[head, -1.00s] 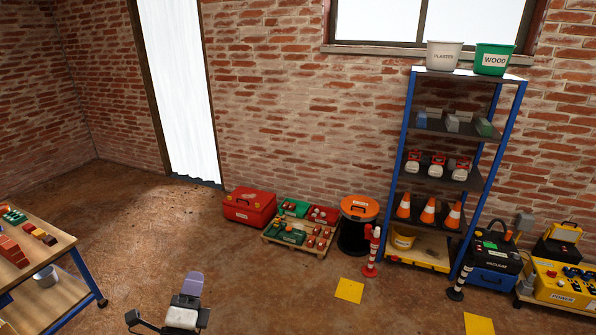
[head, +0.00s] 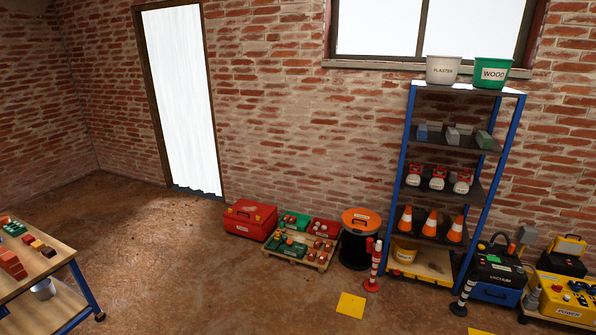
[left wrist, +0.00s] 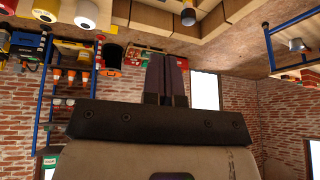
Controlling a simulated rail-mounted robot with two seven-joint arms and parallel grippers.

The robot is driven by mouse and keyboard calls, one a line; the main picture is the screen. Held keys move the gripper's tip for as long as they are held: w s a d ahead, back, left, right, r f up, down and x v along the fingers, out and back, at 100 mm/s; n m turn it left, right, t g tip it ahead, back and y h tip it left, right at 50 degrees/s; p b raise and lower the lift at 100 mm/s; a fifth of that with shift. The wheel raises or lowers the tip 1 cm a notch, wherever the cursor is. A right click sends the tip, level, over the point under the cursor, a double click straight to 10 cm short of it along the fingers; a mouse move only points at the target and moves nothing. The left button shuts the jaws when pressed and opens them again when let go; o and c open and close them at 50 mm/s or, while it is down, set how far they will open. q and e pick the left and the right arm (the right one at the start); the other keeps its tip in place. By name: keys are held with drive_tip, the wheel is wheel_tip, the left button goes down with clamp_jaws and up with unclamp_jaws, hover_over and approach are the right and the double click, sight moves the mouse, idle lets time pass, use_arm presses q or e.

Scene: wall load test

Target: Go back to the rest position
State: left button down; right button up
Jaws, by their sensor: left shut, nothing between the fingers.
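My left gripper (left wrist: 165,62) shows in the left wrist view with its two dark fingers together. It is shut and holds nothing. The room appears upside down in that view, with shelving and a bright doorway behind the fingers. Neither gripper shows in the head view, and my right gripper is in no view.
A workbench (head: 62,262) with coloured blocks stands at the left. A blue shelf rack (head: 408,150), red toolbox (head: 250,222), pallet of bins (head: 322,262), black bin (head: 355,248) and striped post (head: 372,268) line the brick wall. The middle floor (head: 190,270) is clear.

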use_arm(q)
drive_tip(key=s+f+g, duration=0.2)
drive_tip(key=s+f, duration=0.1)
drive_tip(key=s, duration=0.2)
wheel_tip(320, 180, up, 29)
drive_tip(key=p, duration=2.9)
drive_tip(key=shift+s+d, duration=0.25)
drive_tip(key=shift+s, duration=0.1)
